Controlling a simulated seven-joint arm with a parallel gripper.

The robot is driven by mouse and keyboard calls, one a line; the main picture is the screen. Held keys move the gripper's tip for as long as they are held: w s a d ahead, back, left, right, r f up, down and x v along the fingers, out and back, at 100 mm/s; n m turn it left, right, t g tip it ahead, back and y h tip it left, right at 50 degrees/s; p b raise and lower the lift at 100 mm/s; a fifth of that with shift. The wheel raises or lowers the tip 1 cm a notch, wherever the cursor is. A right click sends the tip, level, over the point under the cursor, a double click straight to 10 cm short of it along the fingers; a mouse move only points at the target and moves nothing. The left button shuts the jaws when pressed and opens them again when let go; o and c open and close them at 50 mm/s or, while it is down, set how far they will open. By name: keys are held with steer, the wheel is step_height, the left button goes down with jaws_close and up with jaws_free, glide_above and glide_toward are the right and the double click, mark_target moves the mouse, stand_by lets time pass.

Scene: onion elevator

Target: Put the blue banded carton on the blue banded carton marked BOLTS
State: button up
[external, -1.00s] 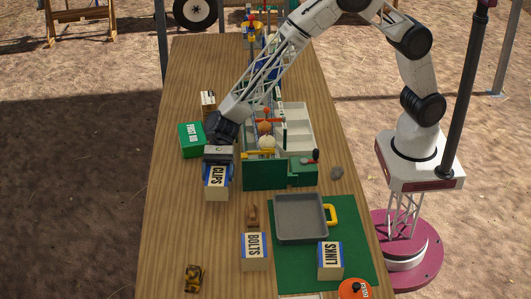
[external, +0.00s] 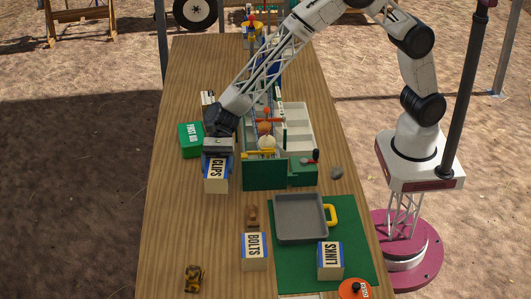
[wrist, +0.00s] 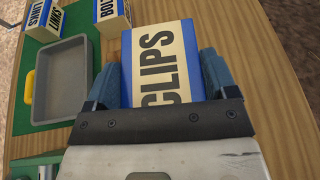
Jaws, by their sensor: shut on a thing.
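In the wrist view my gripper's blue fingers (wrist: 160,78) press on both sides of the CLIPS carton (wrist: 155,55). Whether its base clears the table is hard to tell. The blue banded carton marked BOLTS (external: 254,251) stands upright on the wood nearer the camera, apart from the held carton, its top bare. It shows partly at the top of the wrist view (wrist: 111,12).
A blue banded LINKS carton (external: 330,262) stands on the green mat (external: 355,222) beside a grey tray (external: 300,236) with a yellow handle. A small brown object (external: 252,214) lies behind BOLTS.

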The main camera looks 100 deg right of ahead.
steer(key=s+a+r, duration=0.1)
steer(key=s+a, duration=0.6)
steer(key=s, duration=0.4)
steer(key=s+a+r+n+g, duration=0.1)
steer(key=s+a, duration=0.5)
steer(key=s, duration=0.5)
steer(key=shift+a, duration=0.35)
glide_above(254, 242)
steer(key=shift+w+f, duration=0.1)
steer(key=shift+f, duration=0.7)
steer(key=shift+f, duration=1.75)
steer(key=shift+f, duration=0.1)
